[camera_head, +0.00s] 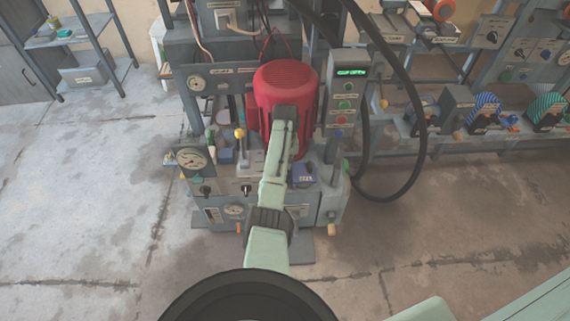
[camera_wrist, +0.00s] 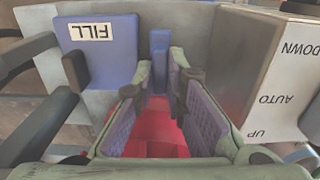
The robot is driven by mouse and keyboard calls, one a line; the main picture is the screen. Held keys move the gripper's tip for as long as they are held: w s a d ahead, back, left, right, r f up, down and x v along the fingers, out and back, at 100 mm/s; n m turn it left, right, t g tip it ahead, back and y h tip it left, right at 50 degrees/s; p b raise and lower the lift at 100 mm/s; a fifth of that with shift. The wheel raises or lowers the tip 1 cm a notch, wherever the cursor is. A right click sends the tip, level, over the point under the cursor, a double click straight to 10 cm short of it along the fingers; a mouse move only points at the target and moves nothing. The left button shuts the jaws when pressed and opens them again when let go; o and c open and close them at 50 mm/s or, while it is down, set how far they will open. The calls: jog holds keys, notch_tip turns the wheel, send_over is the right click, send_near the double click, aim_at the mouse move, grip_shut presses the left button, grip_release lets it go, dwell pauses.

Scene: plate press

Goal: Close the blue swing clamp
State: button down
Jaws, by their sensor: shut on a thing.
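The blue swing clamp shows in the wrist view as a narrow upright blue bar (camera_wrist: 160,45) at the top centre. My gripper (camera_wrist: 160,75) has its two purple-padded fingers on either side of the bar's lower part, shut on it. In the head view my own arm covers the gripper and the bar, in front of the grey press (camera_head: 210,205). I cannot tell how far the clamp is swung.
A blue block labelled FILL (camera_wrist: 98,55) stands left of my fingers. A grey box marked UP, AUTO, DOWN (camera_wrist: 265,70) stands close on the right. A red cylinder (camera_head: 287,85) rises behind my arm. A black hose (camera_head: 420,110) loops at the right. Floor is clear at the left.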

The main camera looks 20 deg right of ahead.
jog(key=c, duration=1.6)
grip_release()
jog(key=shift+c, duration=0.2)
notch_tip(320, 180, up, 12)
